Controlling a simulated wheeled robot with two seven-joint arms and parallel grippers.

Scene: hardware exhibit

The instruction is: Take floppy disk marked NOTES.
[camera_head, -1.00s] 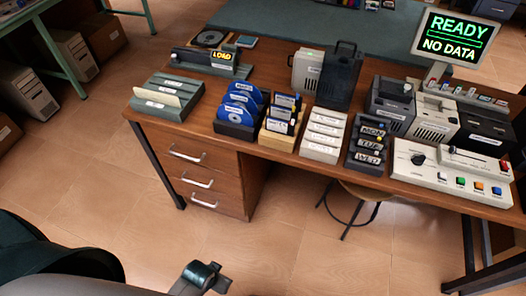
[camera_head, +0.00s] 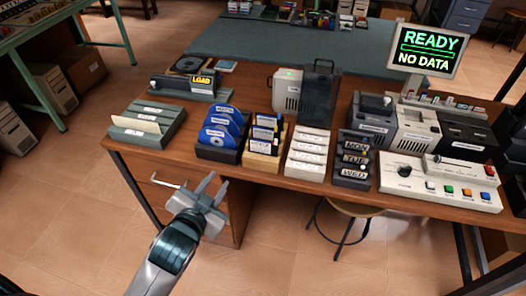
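Several small blue and dark floppy disks (camera_head: 267,127) with white labels stand in a light wooden holder (camera_head: 262,161) on the desk; the labels are too small to read, so I cannot tell which one is marked NOTES. My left gripper (camera_head: 216,183) is in front of the desk, before the drawers, below and to the left of the wooden holder. Its fingers are apart with nothing visible between them. My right gripper is not in view.
Left of the holder, a dark box (camera_head: 217,154) holds round blue discs. White labelled boxes (camera_head: 306,155) stand to its right, with a dark grey case (camera_head: 319,92) behind. A screen (camera_head: 426,50) reads READY, NO DATA. Bare wood (camera_head: 187,130) shows left of the dark box.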

